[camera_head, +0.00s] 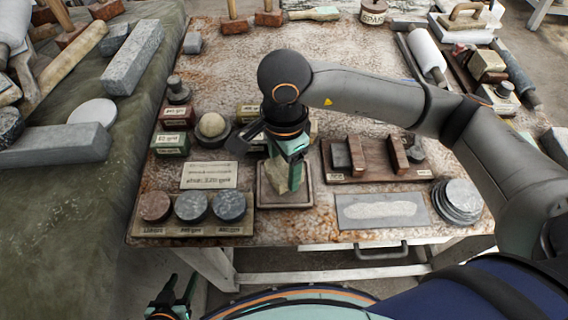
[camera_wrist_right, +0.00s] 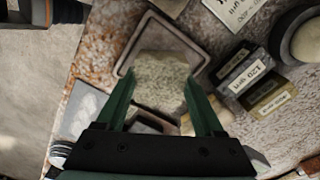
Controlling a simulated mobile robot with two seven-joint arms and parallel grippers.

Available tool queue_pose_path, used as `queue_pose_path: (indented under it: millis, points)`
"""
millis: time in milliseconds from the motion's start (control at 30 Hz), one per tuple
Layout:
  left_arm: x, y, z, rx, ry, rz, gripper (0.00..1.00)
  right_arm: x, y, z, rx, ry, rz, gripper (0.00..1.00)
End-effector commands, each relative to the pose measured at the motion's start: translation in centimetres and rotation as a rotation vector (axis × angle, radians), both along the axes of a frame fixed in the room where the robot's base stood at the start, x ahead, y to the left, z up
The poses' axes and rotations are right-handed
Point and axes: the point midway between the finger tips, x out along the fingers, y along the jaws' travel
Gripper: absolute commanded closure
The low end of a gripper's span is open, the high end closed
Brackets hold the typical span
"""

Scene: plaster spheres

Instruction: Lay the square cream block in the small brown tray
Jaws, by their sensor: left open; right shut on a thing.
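The square cream block (camera_head: 277,174) is held between the green fingers of my right gripper (camera_head: 285,176), over the small brown tray (camera_head: 309,188). In the right wrist view the cream block (camera_wrist_right: 160,78) sits between the fingertips, with the rim of the brown tray (camera_wrist_right: 132,44) around and behind it. I cannot tell whether the block touches the tray floor. The fingers hide part of the block and the tray. My left gripper (camera_head: 172,292) is open and empty, low in front of the table's edge.
Left of the tray are a label plate (camera_head: 209,175) and a board (camera_head: 180,229) with three round discs. A plaster sphere (camera_head: 212,125) sits behind left. To the right are a wooden rack (camera_head: 375,174), a grey slab (camera_head: 350,222) and stacked discs (camera_head: 458,200).

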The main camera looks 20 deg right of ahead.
Motion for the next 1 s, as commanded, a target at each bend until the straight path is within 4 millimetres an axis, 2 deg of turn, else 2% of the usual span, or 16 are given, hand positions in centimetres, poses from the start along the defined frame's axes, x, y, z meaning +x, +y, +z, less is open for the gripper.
queue_pose_path:
  millis: [933, 967, 1000]
  points:
    - [0.0, 0.0, -2.0, 0.0, 0.0, 0.0, 0.5, 0.0, 0.0, -1.7, 0.0, -0.001, 0.0, 1.0]
    - [0.0, 0.0, -2.0, 0.0, 0.0, 0.0, 0.5, 0.0, 0.0, -1.7, 0.0, -0.001, 0.0, 0.29]
    - [0.0, 0.0, -1.9, 0.0, 0.0, 0.0, 0.5, 0.0, 0.0, -1.6, 0.0, -0.001, 0.0, 0.25]
